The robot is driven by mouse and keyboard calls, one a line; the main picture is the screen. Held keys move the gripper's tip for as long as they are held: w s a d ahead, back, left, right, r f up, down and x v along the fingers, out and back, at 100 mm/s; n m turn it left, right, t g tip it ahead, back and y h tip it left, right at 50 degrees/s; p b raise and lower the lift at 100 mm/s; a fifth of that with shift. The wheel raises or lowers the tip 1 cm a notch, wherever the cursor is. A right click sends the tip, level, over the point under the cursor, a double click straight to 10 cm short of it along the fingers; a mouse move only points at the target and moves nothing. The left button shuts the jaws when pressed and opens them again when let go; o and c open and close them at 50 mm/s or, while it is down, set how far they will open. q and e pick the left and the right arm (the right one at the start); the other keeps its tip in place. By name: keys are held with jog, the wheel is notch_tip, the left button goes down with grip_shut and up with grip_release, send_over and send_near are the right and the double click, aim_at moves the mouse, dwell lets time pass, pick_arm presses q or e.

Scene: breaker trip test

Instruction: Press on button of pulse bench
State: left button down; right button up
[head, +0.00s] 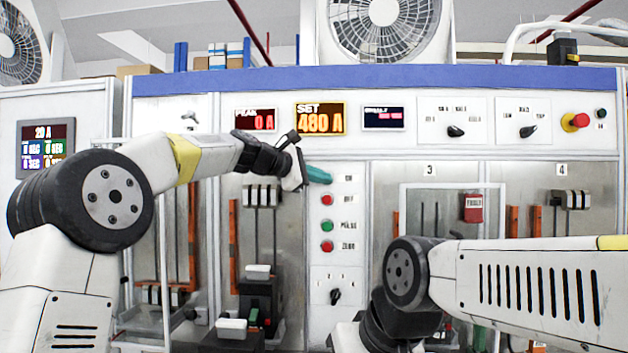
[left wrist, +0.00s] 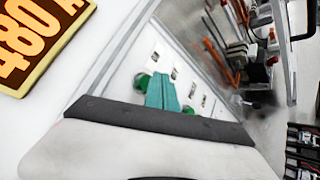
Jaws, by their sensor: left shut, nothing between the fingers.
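The button column of the pulse bench (head: 343,273) is in the middle of the head view, labelled ON, OFF, PULSE and ZERO from top to bottom. My left gripper (head: 319,174) is shut and empty, its teal fingertips in front of the ON place and hiding that button in the head view. In the left wrist view, the green ON button (left wrist: 141,82) shows just beside the teal fingers (left wrist: 161,93). I cannot tell whether they touch. Below are the red OFF button (head: 327,200), green PULSE button (head: 327,226) and red ZERO button (head: 327,246). My right gripper is out of view.
The SET display (head: 320,118) reads 480 A and the PEAK display (head: 255,120) reads 0 A. A rotary knob (head: 336,296) sits below the buttons. A red emergency button (head: 576,122) is at the upper right. My right arm crosses the lower right in front of the bays.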

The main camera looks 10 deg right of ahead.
pick_arm(q)
jog(key=shift+w, duration=0.1)
dwell(0.5)
jog(key=shift+w+d, duration=0.15)
jog(key=shift+w, duration=0.15)
jog(key=shift+w+d, duration=0.1)
jog(key=shift+w, duration=0.4)
dwell(0.7)
jog(key=shift+s, duration=0.15)
jog(key=shift+s+a, duration=0.25)
jog(key=shift+s, duration=0.5)
jog(key=shift+s, duration=0.1)
jog(key=s, duration=0.2)
jog(key=s+a, duration=0.1)
jog(key=s, duration=0.1)
jog(key=shift+s+a, duration=0.2)
jog(key=shift+s, duration=0.1)
dwell(0.6)
